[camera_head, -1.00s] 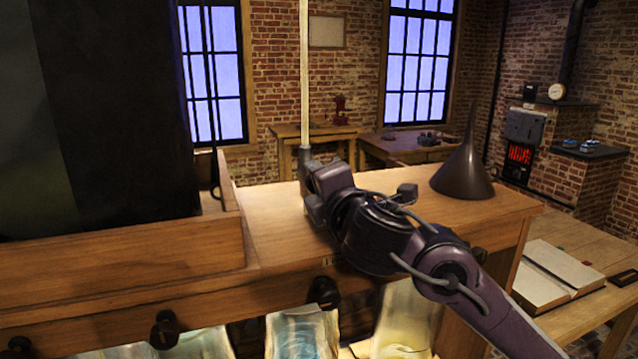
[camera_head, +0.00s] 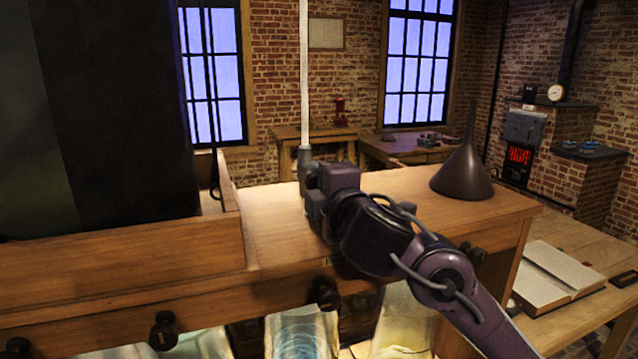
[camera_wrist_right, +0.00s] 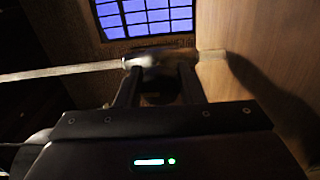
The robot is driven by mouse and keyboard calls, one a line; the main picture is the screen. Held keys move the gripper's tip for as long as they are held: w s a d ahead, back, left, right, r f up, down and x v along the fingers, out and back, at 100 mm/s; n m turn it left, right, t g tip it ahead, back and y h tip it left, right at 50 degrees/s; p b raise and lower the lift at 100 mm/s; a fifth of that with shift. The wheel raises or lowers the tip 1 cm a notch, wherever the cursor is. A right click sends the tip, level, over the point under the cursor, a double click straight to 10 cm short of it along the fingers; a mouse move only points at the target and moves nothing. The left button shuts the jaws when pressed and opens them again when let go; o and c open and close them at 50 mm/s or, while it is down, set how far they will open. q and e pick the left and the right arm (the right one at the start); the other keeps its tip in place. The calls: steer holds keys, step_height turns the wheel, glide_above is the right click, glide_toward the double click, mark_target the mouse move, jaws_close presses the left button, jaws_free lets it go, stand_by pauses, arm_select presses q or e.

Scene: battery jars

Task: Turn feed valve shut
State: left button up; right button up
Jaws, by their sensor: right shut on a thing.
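The feed valve (camera_head: 305,165) is a grey fitting at the foot of a pale upright pipe (camera_head: 304,80), on the wooden bench top. My right gripper (camera_head: 310,195) is at the valve, its arm coming in from the lower right. In the right wrist view, the two dark fingers (camera_wrist_right: 157,85) are closed about the valve (camera_wrist_right: 143,62), where the pale pipe (camera_wrist_right: 65,73) meets it. The part between the fingertips is dark and mostly hidden. My left gripper is not in view.
A dark funnel (camera_head: 463,175) stands on the bench top (camera_head: 400,185) to the right of my arm. A wooden tray wall (camera_head: 130,255) and a large dark block (camera_head: 120,110) are at left. Dark knobs (camera_head: 163,331) and glass jars (camera_head: 300,335) line the front below.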

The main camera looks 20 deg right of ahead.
steer(key=shift+f, duration=0.1)
steer(key=o, duration=0.9)
steer(key=shift+o, duration=0.2)
steer(key=s+p, duration=0.1)
steer(key=s, duration=0.7)
steer(key=shift+d, duration=0.15)
steer(key=shift+w, duration=0.1)
